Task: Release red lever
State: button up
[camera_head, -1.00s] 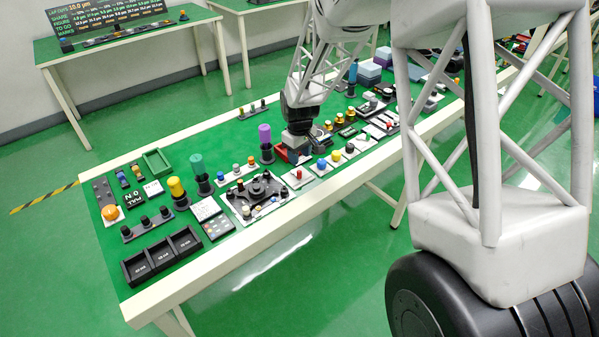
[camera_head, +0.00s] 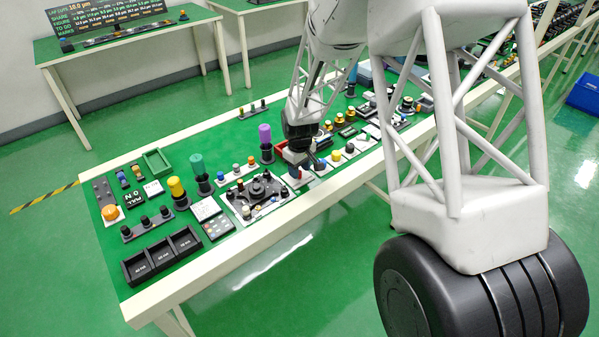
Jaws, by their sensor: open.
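The red lever (camera_head: 298,173) is a small red-topped control on a pale plate near the table's front edge, right of the black dial panel. My gripper (camera_head: 306,165) is low over this spot, with the jaws open. It partly hides the lever, and I cannot tell whether they touch. A red-edged block (camera_head: 281,148) shows just behind my gripper.
The black dial panel (camera_head: 258,197) stands close on the left. Yellow and blue knobs (camera_head: 335,155) stand close on the right. A tall purple cylinder (camera_head: 265,134) is behind. Black bins (camera_head: 160,255) fill the table's near left end.

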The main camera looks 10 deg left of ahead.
jog(key=shift+f, duration=0.8)
